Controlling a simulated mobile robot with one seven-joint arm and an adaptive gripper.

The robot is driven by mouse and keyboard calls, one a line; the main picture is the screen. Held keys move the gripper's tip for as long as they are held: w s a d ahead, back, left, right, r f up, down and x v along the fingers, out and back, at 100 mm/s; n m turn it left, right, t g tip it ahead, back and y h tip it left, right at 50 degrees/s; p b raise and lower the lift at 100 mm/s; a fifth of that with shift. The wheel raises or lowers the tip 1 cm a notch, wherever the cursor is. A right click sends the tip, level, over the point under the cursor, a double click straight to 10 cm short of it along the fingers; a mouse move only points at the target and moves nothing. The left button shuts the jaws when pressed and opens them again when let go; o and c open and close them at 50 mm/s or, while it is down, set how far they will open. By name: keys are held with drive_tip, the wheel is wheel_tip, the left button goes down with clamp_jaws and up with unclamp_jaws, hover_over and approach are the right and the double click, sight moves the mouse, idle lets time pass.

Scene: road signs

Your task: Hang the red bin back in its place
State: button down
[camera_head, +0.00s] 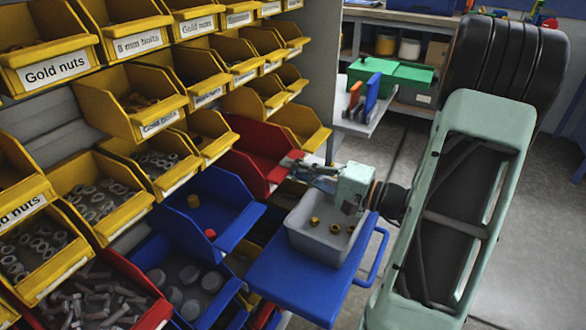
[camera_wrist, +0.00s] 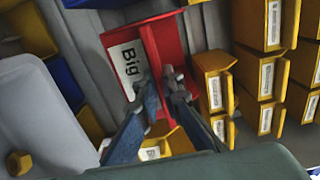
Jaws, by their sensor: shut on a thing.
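The red bin (camera_head: 256,152) is at the right part of the bin rack, between yellow bins above and the blue bin below. In the wrist view the red bin (camera_wrist: 162,45) shows its front with a white label reading "Big", the rest covered by a finger. My gripper (camera_head: 292,164) is shut on its front wall; in the wrist view the gripper (camera_wrist: 157,88) has one finger over the label side and the other on the inner side. The bin's back edge is hidden, so I cannot tell whether it rests on the rack.
Yellow bins (camera_head: 300,120) stand close around it. A blue bin (camera_head: 208,212) sits below left. A grey tub (camera_head: 322,240) with a few yellow pieces stands on a blue cart (camera_head: 290,290) under my gripper. Open floor lies to the right.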

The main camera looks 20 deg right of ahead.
drive_tip(key=shift+f+b, duration=0.9)
drive_tip(key=shift+b, duration=0.05)
idle(0.5)
drive_tip(key=c, duration=2)
unclamp_jaws()
